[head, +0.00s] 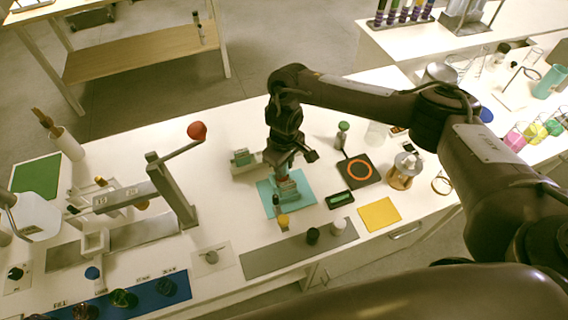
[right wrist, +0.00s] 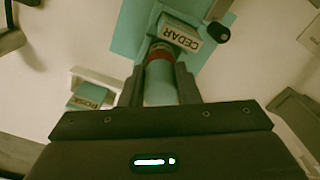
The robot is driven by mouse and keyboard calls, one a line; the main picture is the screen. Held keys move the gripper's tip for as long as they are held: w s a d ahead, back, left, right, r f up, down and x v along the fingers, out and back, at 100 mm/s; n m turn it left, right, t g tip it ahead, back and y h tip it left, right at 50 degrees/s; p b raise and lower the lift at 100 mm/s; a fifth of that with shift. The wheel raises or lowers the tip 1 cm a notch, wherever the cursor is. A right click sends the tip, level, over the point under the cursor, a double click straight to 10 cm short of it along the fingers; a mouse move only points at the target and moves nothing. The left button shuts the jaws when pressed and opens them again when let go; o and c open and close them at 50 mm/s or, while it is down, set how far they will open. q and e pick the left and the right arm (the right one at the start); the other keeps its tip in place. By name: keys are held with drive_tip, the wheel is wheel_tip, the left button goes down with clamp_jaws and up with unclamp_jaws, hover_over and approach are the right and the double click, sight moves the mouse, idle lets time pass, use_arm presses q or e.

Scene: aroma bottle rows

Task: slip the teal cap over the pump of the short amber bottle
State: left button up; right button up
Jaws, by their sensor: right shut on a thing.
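My right gripper (head: 283,172) points down over the teal mat (head: 264,196). In the right wrist view its fingers (right wrist: 160,92) are shut on a smooth teal cylinder, the teal cap (right wrist: 160,84). A red-brown band (right wrist: 160,52) shows just beyond the cap's far end, close to a teal block with a white CEDAR label (right wrist: 181,34). I cannot tell whether this band belongs to the cap or to the amber bottle below. The bottle's body and pump are not clearly visible; the gripper and cap cover that spot. My left gripper is out of view.
A teal ROSE block (right wrist: 88,96) sits on a pale stand beside the mat. A small yellow-topped item (head: 283,221) stands near the mat's front edge. A black pad with an orange ring (head: 359,170) lies to the right.

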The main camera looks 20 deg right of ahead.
drive_tip(key=shift+f, duration=0.3)
idle(0.5)
drive_tip(key=shift+p, duration=0.45)
drive_tip(key=shift+f, duration=0.1)
idle(0.4)
drive_tip(key=o, duration=1.4)
drive_tip(key=shift+r+p, duration=3.6)
drive_tip(key=shift+p, duration=0.35)
drive_tip(key=shift+f, duration=0.15)
